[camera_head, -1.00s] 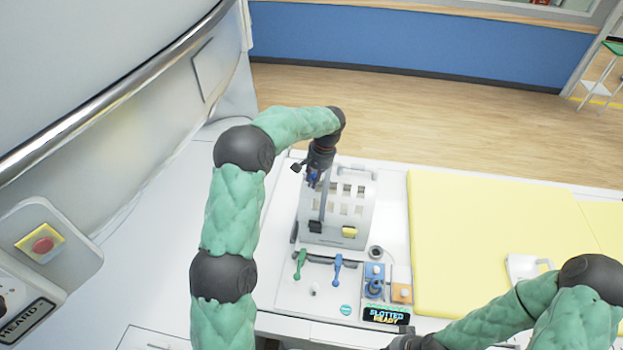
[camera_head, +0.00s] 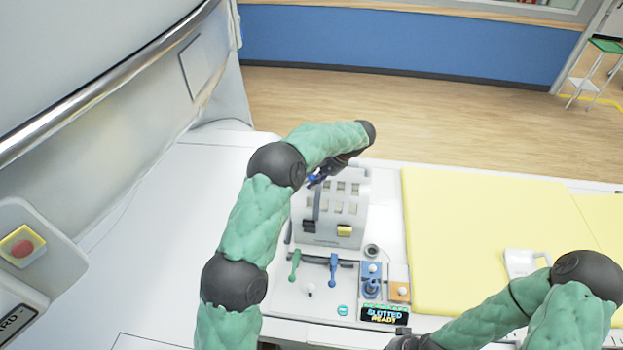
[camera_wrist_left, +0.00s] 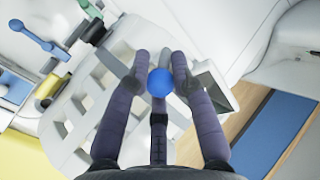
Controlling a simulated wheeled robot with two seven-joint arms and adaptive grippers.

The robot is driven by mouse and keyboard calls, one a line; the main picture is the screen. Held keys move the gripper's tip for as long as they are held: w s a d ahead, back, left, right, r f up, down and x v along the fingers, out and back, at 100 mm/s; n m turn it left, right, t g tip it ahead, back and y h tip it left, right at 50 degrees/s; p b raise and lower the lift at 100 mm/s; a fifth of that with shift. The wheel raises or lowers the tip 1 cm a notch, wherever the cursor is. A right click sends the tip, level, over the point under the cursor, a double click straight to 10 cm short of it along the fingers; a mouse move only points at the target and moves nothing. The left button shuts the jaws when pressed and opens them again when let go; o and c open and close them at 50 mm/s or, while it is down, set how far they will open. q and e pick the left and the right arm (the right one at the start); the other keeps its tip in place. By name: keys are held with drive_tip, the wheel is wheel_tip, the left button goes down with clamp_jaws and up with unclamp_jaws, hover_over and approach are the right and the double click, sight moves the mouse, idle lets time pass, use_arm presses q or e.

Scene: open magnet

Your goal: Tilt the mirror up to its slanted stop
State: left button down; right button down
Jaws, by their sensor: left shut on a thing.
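The white slotted head coil (camera_head: 343,212) stands on the bed, with a dark upright bar on its left side. My left gripper (camera_head: 323,175) is at the coil's top, partly hidden by my arm. In the left wrist view, its fingers (camera_wrist_left: 159,75) are shut around a blue ball knob (camera_wrist_left: 160,83). A dark, flat tilted panel (camera_wrist_left: 217,92), which looks like the mirror, shows just right of the knob; I cannot tell its exact angle. My right gripper (camera_head: 405,342) is at the bottom edge, mostly cut off, its fingers unclear.
A green lever (camera_head: 294,264) and a blue lever (camera_head: 333,268) stand in front of the coil. A small display (camera_head: 384,314) reads "SLOTTED READY". A yellow mattress (camera_head: 470,240) lies to the right. The scanner's white wall (camera_head: 90,60) rises on the left.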

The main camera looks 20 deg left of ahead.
use_arm(q)
drive_tip(key=c, duration=1.1)
unclamp_jaws()
drive_tip(key=shift+o, duration=0.2)
drive_tip(key=v, duration=1.2)
drive_tip(key=shift+d+f, duration=0.1)
drive_tip(key=shift+f, duration=0.05)
